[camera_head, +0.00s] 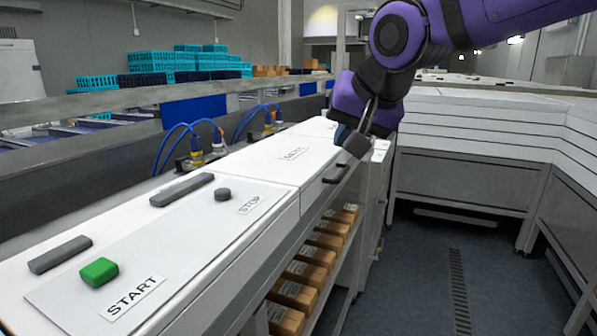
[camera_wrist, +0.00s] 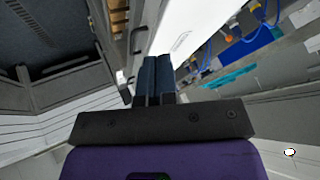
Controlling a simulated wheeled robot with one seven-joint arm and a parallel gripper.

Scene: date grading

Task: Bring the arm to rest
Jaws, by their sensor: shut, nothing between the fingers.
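My gripper (camera_head: 348,146) hangs from the purple arm at the upper middle of the head view, over the right part of the white machine top. It is near a dark handle (camera_head: 337,172) on the machine's front edge; I cannot tell the exact gap. In the wrist view my gripper (camera_wrist: 155,62) has its two dark fingers side by side, closed together with nothing between them.
The white machine top (camera_head: 150,240) carries a green START button (camera_head: 99,271) and a grey STOP button (camera_head: 222,194). Cardboard boxes (camera_head: 303,273) fill a shelf below. A white slatted counter (camera_head: 480,140) stands at right. The floor (camera_head: 420,265) between is clear.

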